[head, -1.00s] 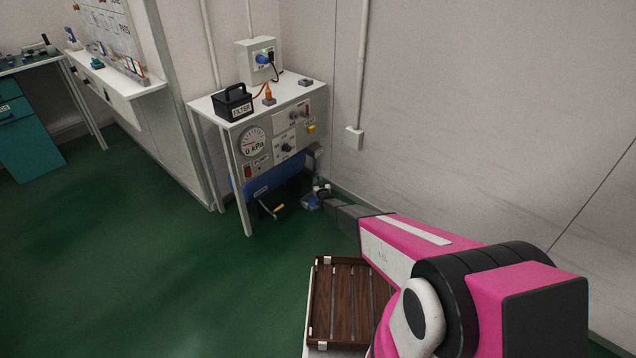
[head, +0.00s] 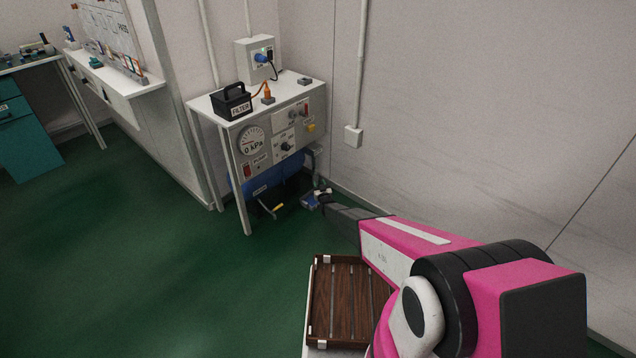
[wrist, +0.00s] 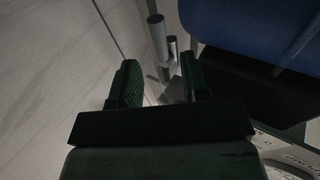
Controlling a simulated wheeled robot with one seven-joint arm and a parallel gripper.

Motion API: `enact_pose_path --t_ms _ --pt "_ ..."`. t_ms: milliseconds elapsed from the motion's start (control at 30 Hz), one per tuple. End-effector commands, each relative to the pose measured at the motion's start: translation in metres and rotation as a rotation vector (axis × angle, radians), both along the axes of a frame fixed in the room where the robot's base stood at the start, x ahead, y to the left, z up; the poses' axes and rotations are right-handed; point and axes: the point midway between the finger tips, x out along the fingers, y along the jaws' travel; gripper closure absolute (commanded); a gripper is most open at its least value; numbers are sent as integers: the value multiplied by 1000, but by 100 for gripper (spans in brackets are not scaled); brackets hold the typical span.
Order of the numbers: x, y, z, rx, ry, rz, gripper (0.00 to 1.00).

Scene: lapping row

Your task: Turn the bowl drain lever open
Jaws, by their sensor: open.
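My gripper (head: 318,196) is low by the right end of the pump bench, near the floor and the wall. In the wrist view my gripper (wrist: 160,82) is open, its two dark fingers apart with nothing clamped. Beyond and between the fingertips are a grey metal post (wrist: 157,35), a shorter grey cylinder (wrist: 173,48) and a small grey plate (wrist: 178,90). I cannot tell whether one of these is the bowl drain lever. A yellow-tipped handle (head: 278,209) shows under the bench, left of my gripper. A small blue part (head: 309,203) lies beside the gripper.
The bench has a panel with a gauge (head: 251,141) reading 0 kPa. A blue tank (head: 265,178) sits below, also close on the right in the wrist view (wrist: 262,28). The wall (head: 450,110) is close behind. A slatted wooden tray (head: 342,300) is in front. Green floor at left is clear.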

Motion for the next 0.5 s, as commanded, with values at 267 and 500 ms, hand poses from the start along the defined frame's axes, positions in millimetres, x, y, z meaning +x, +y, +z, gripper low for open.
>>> enact_pose_path --t_ms 267,500 --pt "-52 -17 -3 -1 1 0 58" --pt "-66 -22 -7 -1 0 0 58"
